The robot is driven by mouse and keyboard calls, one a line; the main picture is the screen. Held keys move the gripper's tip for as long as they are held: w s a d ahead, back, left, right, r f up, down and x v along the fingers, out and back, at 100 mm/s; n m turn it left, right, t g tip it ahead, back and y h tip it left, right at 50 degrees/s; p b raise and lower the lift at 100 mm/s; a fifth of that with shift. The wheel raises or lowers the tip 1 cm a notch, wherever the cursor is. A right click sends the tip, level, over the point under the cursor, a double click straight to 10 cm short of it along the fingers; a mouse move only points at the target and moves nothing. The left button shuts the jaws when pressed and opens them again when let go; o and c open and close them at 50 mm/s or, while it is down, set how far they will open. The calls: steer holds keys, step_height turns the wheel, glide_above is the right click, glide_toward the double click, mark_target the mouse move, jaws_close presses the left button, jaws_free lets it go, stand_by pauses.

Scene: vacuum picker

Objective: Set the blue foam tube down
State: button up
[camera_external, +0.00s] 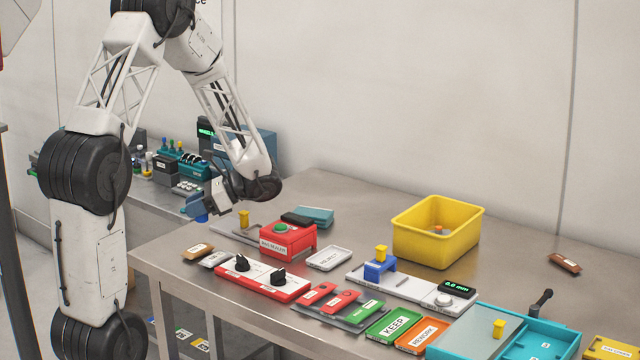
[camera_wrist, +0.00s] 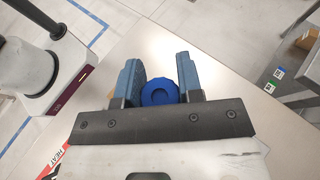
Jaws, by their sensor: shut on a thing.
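My gripper (camera_wrist: 160,80) is shut on the blue foam tube (camera_wrist: 160,93), whose round end shows between the two blue-grey fingers in the wrist view. In the external view my gripper (camera_external: 196,207) hangs near the left edge of the metal table (camera_external: 160,249). A small bit of blue, likely the tube (camera_external: 202,218), shows just below the fingers there. Most of the tube's length is hidden, and I cannot tell whether its lower end touches anything.
A red box with a green button (camera_external: 289,240), a red-and-white panel with black knobs (camera_external: 261,280) and a white tray (camera_external: 328,258) stand to the right of my gripper. A yellow bin (camera_external: 438,232) stands farther right.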

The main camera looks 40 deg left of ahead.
steer(key=s+n+g+h, duration=0.1)
steer(key=s+n+h, duration=0.1)
steer(key=s, duration=0.1)
steer(key=s+d+f+n+g+h, duration=0.1)
steer(key=s+n+h, duration=0.2)
steer(key=s+d+f+n+g+h, duration=0.1)
steer(key=s+n+g+h, duration=0.1)
steer(key=s+n+h, duration=0.1)
steer(key=shift+s+d, duration=0.15)
steer(key=shift+s, duration=0.4)
steer(key=s+d+n+h, duration=0.1)
steer(key=n+h, duration=0.1)
steer(key=h, duration=0.1)
steer(key=s+d+n+t+h, duration=0.1)
steer(key=s+n+h, duration=0.1)
steer(key=n+h, duration=0.1)
steer(key=s+d+n+t+h, duration=0.1)
steer(key=s+n+h, duration=0.1)
steer(key=shift+d+f+n+h, duration=0.1)
steer(key=shift+d+n+h, duration=0.25)
steer(key=shift+n+h, duration=0.05)
step_height(320, 180, up, 6)
steer(key=s+n+t, duration=0.2)
steer(key=n+t, duration=2.1)
steer(key=shift+y, duration=0.4)
steer(key=shift+s+d+f, duration=0.1)
steer(key=shift+f, duration=2.2)
